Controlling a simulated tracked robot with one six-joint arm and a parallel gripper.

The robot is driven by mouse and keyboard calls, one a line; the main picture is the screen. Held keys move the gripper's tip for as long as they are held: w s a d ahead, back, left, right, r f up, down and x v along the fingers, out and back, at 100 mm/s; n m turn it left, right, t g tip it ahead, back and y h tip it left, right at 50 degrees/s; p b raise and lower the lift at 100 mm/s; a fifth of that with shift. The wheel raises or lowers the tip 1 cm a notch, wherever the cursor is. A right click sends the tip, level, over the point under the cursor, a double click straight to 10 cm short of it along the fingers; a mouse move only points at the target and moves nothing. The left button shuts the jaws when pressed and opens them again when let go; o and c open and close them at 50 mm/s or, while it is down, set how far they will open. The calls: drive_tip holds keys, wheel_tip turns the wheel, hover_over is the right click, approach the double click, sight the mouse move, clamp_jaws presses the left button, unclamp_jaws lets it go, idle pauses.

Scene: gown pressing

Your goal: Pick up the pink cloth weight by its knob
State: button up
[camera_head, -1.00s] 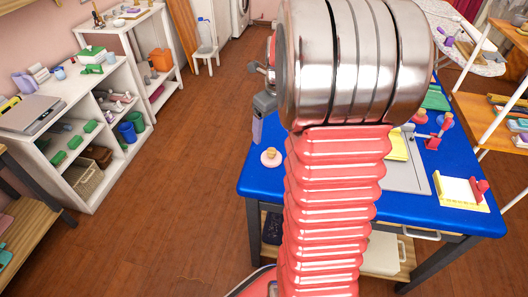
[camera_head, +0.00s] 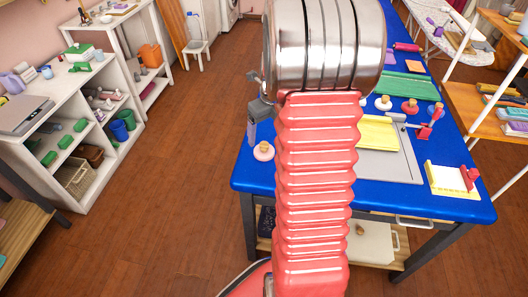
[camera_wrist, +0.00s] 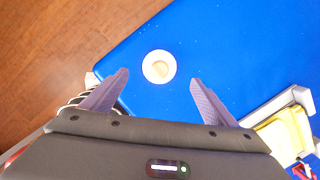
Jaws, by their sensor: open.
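The pink cloth weight (camera_head: 263,152) is a pale pink disc with a wooden knob (camera_head: 264,146) on top. It stands upright on the blue table (camera_head: 300,208) near the left edge. In the wrist view the weight (camera_wrist: 158,67) is seen from above, just beyond and between the fingertips. My gripper (camera_wrist: 160,77) is open and empty, with a finger to each side of the weight in that picture. I cannot tell its exact height above the knob. In the head view my gripper (camera_head: 254,122) is mostly hidden behind my arm, close to the weight.
Other knobbed weights, including a red one (camera_head: 410,106), stand farther back on the table. A yellow cloth (camera_head: 377,131) lies on a grey board (camera_head: 392,166) to the right. A yellow-and-white block (camera_head: 448,181) lies near the front right corner. Table around the pink weight is clear.

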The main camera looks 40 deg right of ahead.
sight(264, 144)
drive_tip(key=shift+w+f, duration=0.15)
drive_tip(key=shift+f, duration=0.65)
drive_tip(key=shift+w+f, duration=0.1)
drive_tip(key=shift+f, duration=0.7)
drive_tip(key=shift+w+f, duration=0.2)
drive_tip(key=shift+f, duration=1.1)
drive_tip(key=shift+w+f, duration=0.15)
drive_tip(key=shift+f, duration=1.15)
drive_tip(key=shift+c, duration=0.7)
drive_tip(key=shift+r, duration=0.1)
drive_tip(key=c, duration=1.5)
drive_tip(key=shift+o, duration=0.2)
wheel_tip(264, 144, up, 10)
